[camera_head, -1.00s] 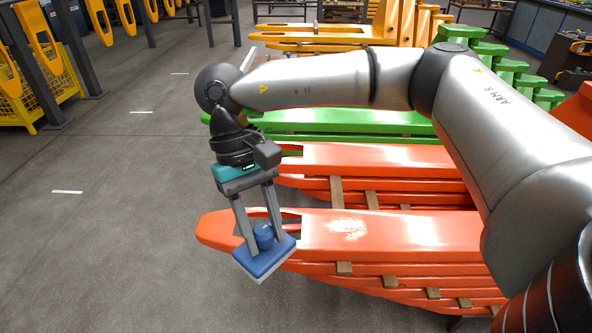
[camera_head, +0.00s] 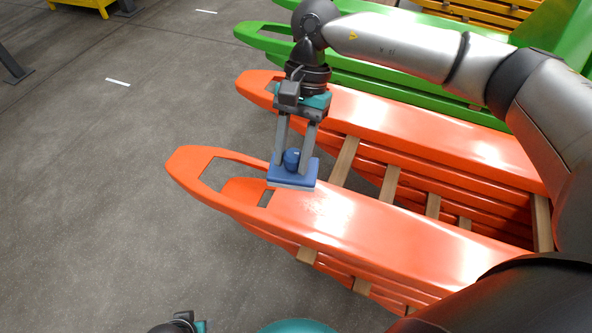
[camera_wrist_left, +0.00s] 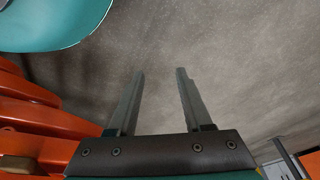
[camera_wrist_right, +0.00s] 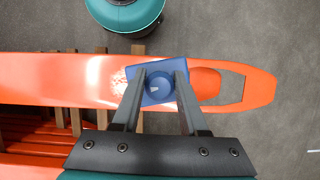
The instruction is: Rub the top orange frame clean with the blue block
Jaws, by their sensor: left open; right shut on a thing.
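The top orange frame (camera_head: 390,222) lies flat on the nearest stack, its slotted end toward the left. A pale, whitish speckled patch (camera_wrist_right: 119,80) shows on its upper face. My right gripper (camera_head: 291,163) points down, shut on the knob of the blue block (camera_head: 291,181). In the right wrist view the block (camera_wrist_right: 172,68) overlaps the frame between the patch and the slotted end. I cannot tell whether its pale underside touches the frame. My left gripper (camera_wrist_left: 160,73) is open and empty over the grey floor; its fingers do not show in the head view.
A second orange stack (camera_head: 400,125) lies just behind, with wooden spacers (camera_head: 390,184) between its frames. Green frames (camera_head: 265,42) lie farther back. Grey floor (camera_head: 90,200) is clear on the left. My teal base shows at the bottom.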

